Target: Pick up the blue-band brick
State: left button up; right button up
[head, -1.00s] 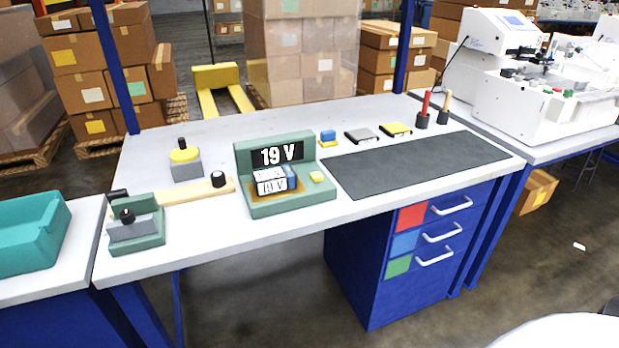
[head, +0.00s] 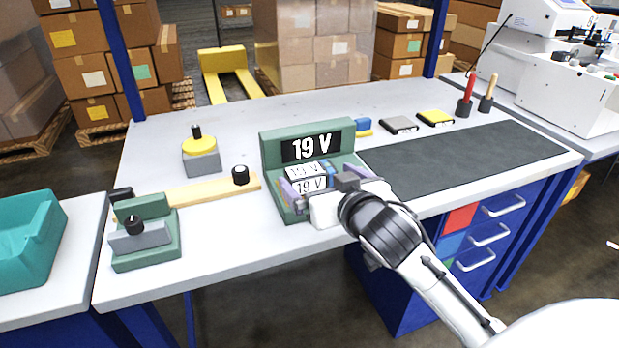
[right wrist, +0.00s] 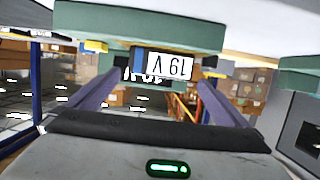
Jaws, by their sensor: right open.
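My left gripper is not in view.
The dark mat (head: 470,153) at right is bare.

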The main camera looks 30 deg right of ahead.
aim_at(313, 172)
jog(key=shift+b+x, duration=0.3)
jog(key=shift+x, duration=2.5)
jog(key=c, duration=1.4)
